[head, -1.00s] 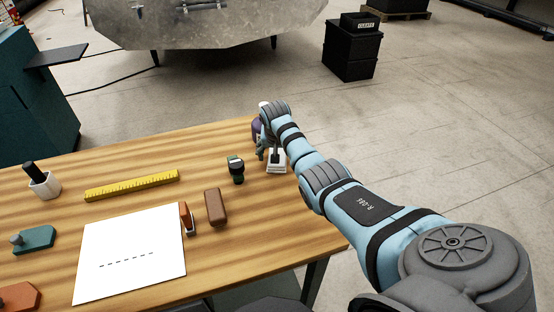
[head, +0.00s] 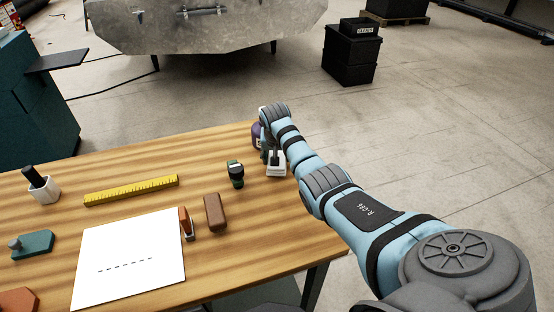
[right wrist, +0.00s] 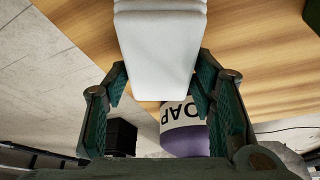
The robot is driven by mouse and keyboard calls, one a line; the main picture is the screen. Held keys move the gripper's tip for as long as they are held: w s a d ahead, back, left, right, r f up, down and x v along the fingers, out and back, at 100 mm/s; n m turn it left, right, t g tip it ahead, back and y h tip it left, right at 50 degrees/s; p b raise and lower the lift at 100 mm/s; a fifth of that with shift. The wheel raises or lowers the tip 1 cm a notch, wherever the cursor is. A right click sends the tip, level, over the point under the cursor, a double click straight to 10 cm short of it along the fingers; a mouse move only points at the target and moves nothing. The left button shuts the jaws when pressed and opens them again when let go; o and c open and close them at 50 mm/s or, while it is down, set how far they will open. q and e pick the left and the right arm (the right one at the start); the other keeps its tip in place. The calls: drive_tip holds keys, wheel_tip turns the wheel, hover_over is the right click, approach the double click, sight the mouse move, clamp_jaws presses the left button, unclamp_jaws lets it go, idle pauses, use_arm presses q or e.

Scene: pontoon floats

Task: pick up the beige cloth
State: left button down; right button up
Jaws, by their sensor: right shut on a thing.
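A pale, off-white piece with layered ridges, which looks like the folded beige cloth (right wrist: 160,45), lies between the fingers of my right gripper (right wrist: 160,75) in the right wrist view. The gripper is shut on it. In the head view the cloth (head: 276,168) shows as a small white patch at the table's far right corner, partly hidden by my right gripper (head: 273,157). I cannot tell whether it is clear of the table. My left gripper is not in view.
A purple soap bottle (right wrist: 186,135) stands close by the gripper. On the wooden table (head: 130,172) are a dark green-and-black item (head: 236,174), a brown block (head: 215,212), a yellow ruler (head: 131,190), a white sheet (head: 130,255) and a white cup (head: 45,188).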

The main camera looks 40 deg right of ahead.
drive_tip(key=p+v, duration=0.1)
drive_tip(key=v, duration=0.2)
drive_tip(key=shift+w+d+r, duration=0.1)
drive_tip(key=shift+r, duration=0.2)
drive_tip(key=s+a+p, duration=0.1)
drive_tip(key=s+a, duration=0.2)
drive_tip(key=s, duration=0.1)
drive_tip(key=s+a, duration=0.4)
drive_tip(key=s+a+p, duration=0.1)
drive_tip(key=s+a, duration=0.3)
drive_tip(key=s, duration=0.1)
drive_tip(key=shift+a+f+p, duration=0.1)
drive_tip(key=shift+a+p, duration=0.1)
drive_tip(key=shift+p, duration=0.15)
